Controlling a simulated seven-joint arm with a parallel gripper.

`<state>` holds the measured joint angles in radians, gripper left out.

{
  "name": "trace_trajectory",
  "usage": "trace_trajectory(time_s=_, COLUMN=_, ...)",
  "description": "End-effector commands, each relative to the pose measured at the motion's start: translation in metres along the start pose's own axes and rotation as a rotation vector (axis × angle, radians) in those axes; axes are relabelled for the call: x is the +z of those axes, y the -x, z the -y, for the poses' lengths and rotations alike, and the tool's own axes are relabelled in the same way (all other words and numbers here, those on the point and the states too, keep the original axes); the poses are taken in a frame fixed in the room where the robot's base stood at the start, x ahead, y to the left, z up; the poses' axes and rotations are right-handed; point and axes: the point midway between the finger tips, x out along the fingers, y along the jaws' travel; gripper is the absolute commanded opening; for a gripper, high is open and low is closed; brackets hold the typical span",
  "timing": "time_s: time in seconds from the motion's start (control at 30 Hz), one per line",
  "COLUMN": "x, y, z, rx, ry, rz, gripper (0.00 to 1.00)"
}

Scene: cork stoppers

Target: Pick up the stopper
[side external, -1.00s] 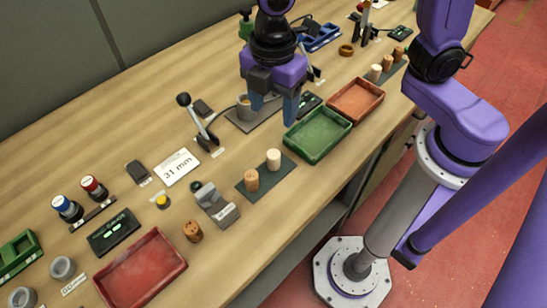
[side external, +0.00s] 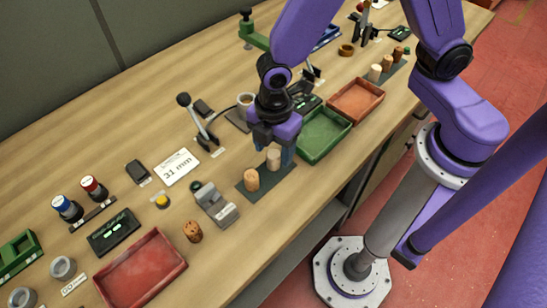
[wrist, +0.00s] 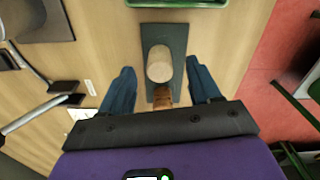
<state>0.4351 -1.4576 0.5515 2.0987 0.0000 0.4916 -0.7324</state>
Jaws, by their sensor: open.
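Two cork stoppers stand upright on a dark mat (side external: 243,192). The pale stopper (side external: 274,162) is nearer the green tray, and the browner stopper (side external: 251,181) is to its left. My gripper (side external: 274,150) is open and empty, with its fingers pointing down at the pale stopper. In the wrist view the pale stopper (wrist: 159,63) shows its round top a little ahead of the space between the blue fingers (wrist: 162,85). The browner stopper (wrist: 162,97) is partly hidden by the gripper body there. I cannot tell the exact height of the fingertips.
A green tray (side external: 312,153) is close on the right of my gripper, with an orange tray (side external: 356,84) beyond it. A grey device (side external: 213,205) stands left of the mat. A lone speckled cork (side external: 193,231) and a red tray (side external: 165,282) are further left.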

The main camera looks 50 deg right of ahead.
Motion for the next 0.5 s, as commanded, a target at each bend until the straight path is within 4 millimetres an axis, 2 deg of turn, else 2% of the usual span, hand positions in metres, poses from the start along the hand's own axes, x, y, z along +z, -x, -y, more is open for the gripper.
trace_trajectory(time_s=0.2, x=0.001, y=-0.024, z=0.000, rx=-0.001, ry=0.000, rz=0.001, gripper=0.62)
trace_trajectory(time_s=0.5, x=0.000, y=-0.028, z=0.000, rx=0.000, ry=0.000, rz=0.000, gripper=0.62)
